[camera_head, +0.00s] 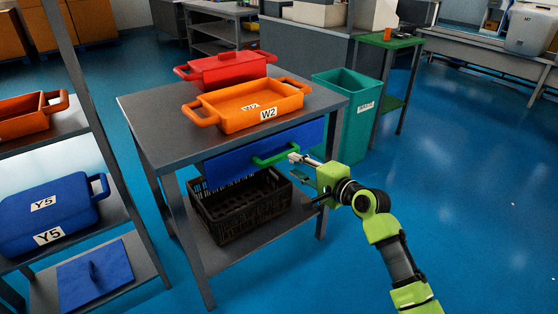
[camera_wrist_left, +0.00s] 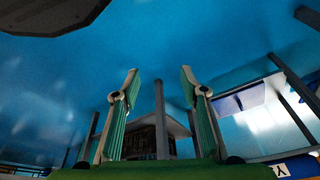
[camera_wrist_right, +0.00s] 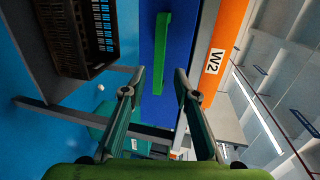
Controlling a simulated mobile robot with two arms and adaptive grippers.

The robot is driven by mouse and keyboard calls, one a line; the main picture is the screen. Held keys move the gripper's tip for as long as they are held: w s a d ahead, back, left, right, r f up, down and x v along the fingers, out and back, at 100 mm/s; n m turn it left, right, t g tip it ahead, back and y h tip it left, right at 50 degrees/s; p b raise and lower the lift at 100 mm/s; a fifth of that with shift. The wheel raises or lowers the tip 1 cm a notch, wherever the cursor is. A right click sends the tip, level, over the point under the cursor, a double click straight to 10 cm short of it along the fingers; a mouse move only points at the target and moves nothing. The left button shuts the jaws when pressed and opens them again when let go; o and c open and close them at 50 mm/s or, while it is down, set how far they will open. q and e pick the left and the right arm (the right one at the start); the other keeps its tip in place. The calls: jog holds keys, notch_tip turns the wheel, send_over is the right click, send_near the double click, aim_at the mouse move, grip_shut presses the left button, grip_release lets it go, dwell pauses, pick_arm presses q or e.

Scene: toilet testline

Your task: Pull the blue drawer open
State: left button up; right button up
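The blue drawer (camera_head: 225,167) is set under the top of the grey table, with a green handle (camera_head: 275,156) on its front. My right gripper (camera_head: 296,162) is at the right end of the handle. In the right wrist view, the blue drawer front (camera_wrist_right: 181,40) and the upright green handle (camera_wrist_right: 161,52) are ahead of my right gripper (camera_wrist_right: 158,78). Its fingers are spread and the handle lines up with the gap between them. I cannot tell whether they touch it. My left gripper (camera_wrist_left: 160,78) is open and empty in its wrist view, and out of the head view.
An orange tray (camera_head: 235,115) marked W2 and a red container (camera_head: 228,68) stand on the table (camera_head: 150,105). A black crate (camera_head: 240,210) sits on its lower shelf. A teal bin (camera_head: 345,110) stands right of the table. Blue floor is clear at right.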

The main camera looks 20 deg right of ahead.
aim_at(282, 158)
pick_arm(q)
jog(key=shift+b+v, duration=0.95)
jog(key=shift+v, duration=1.85)
pick_arm(e)
jog(key=shift+x, duration=4.3)
pick_arm(q)
jog(key=shift+w+a, duration=0.1)
pick_arm(e)
grip_shut()
